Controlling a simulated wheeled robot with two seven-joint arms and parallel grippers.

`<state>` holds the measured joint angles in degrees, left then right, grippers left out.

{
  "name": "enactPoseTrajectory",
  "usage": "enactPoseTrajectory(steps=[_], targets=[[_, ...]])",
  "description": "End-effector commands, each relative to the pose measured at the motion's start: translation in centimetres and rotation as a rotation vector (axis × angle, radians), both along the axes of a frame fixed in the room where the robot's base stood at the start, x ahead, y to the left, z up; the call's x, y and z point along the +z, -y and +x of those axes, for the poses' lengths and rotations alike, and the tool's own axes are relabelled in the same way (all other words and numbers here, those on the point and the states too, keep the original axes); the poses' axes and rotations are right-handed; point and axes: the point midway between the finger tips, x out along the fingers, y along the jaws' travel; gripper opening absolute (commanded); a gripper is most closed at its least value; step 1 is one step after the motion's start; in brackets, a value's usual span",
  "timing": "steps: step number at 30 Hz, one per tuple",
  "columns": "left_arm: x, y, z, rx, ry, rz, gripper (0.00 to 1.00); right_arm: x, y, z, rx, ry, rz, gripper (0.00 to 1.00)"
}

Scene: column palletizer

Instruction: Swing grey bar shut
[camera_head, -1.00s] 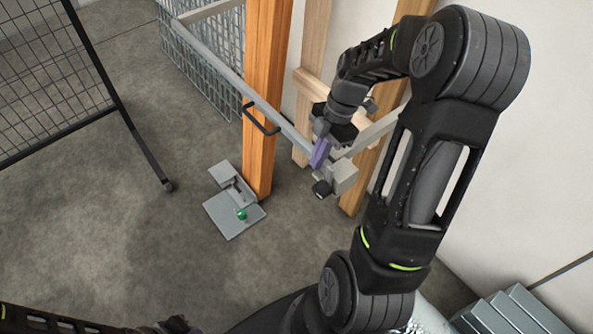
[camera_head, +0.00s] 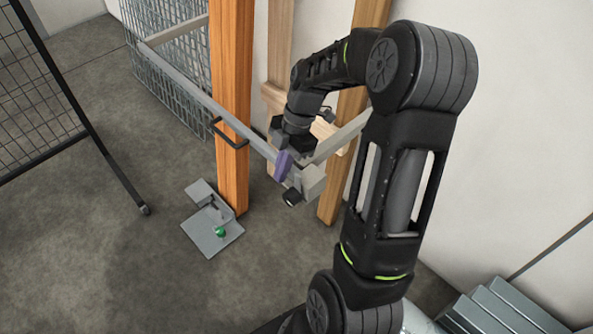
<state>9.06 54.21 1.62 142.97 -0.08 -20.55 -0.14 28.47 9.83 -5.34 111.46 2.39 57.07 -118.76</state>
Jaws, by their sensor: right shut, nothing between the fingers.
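The grey bar (camera_head: 190,88) runs from the wire cage at upper left, passes in front of the orange wooden post, and reaches a grey block (camera_head: 313,182) at its near right end. A black handle (camera_head: 231,134) is fixed on the bar by the post. My right gripper (camera_head: 283,165), with purple fingers, is shut and empty. Its fingertips are close beside the bar's right end; whether they touch it I cannot tell. They hide part of the bar near the block. Whether the bar is latched cannot be seen. My left gripper is out of view.
An orange post (camera_head: 231,75) stands behind the bar. A grey floor plate (camera_head: 213,238) with a green knob lies at its foot. A pale rail (camera_head: 338,137) slopes up right from the block. A black mesh panel (camera_head: 38,100) is at left. The floor at lower left is clear.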

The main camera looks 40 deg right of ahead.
Motion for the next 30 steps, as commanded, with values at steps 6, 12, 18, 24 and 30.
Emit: enactPoseTrajectory(steps=[6, 12, 18, 24, 30], targets=[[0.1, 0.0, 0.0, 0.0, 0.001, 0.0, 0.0, 4.4, 0.4, 0.6, 0.007, 0.0, 0.007, 0.0], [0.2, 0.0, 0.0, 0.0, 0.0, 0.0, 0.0, 8.0, 1.5, 0.5, 0.009, -0.003, 0.01, 0.0], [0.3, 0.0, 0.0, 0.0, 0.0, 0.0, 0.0, 9.4, 1.9, 0.5, 0.012, -0.005, 0.013, 0.0], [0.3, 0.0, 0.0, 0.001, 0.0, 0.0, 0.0, 9.4, 1.9, 0.4, 0.012, -0.005, 0.013, 0.0], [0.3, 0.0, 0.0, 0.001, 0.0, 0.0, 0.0, 9.4, 1.9, 0.4, 0.012, -0.006, 0.014, 0.0]])
